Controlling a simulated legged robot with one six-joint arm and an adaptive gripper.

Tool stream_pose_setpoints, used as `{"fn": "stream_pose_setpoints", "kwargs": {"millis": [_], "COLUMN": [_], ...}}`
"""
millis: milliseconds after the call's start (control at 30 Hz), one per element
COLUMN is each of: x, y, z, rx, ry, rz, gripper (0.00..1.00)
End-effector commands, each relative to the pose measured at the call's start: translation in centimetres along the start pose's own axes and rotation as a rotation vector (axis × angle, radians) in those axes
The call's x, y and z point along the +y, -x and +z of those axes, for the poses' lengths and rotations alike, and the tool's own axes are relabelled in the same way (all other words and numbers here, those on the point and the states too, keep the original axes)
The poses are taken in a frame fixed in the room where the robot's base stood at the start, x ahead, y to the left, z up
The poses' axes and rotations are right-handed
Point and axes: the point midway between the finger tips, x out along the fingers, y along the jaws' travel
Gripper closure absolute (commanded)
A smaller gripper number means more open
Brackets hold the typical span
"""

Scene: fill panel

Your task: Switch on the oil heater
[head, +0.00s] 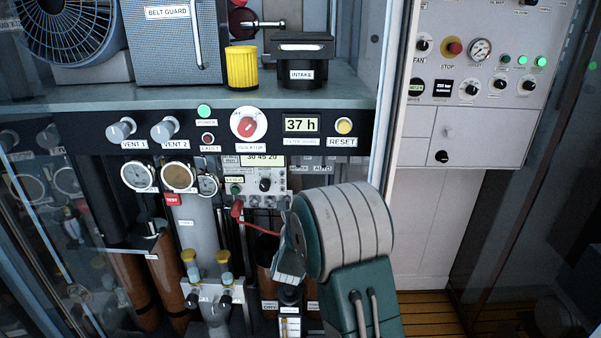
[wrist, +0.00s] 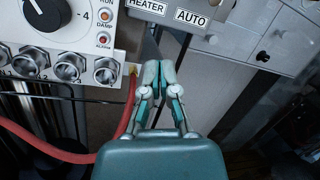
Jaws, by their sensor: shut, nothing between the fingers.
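The HEATER label (wrist: 148,6) and the AUTO label (wrist: 191,17) sit on a grey panel at the top edge of the wrist view. The heater's switch itself is not visible there; the picture cuts the panel off above the labels. In the head view an AUTO label (head: 325,168) shows below the shelf front, partly in shade. My gripper (wrist: 160,68) is shut and empty, its tips together just below the HEATER label and apparently apart from it. In the head view my arm covers much of the lower middle, and I cannot make out the fingertips.
A red hose (wrist: 60,152) curves left of my gripper, below a white unit with a black knob (wrist: 47,12) and several metal sockets (wrist: 67,66). Glass cylinders (head: 222,265) stand lower left. A white control panel (head: 475,75) is at right.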

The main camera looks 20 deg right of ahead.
Motion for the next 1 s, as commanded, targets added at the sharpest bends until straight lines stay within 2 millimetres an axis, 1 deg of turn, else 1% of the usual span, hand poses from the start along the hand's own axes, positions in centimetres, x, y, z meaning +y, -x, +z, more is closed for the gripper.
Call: {"fn": "stream_pose_setpoints", "kwargs": {"millis": [167, 267, 367, 600, 867, 900, 1000], "x": [0.0, 0.0, 0.0, 0.0, 0.0, 0.0, 0.0], "y": [0.0, -0.4, -1.6, -5.9, -9.8, -10.2, -9.4], "z": [0.1, 0.1, 0.1, 0.0, 0.0, 0.2, 1.9], "rx": [0.0, 0.0, -0.001, 0.0, 0.0, 0.0, -0.002], "ry": [0.002, 0.002, 0.002, 0.003, 0.003, 0.003, 0.002], "rz": [0.001, 0.0, -0.001, 0.0, 0.0, 0.001, 0.003], "gripper": [1.0, 1.0, 1.0, 1.0, 1.0, 1.0, 1.0]}}
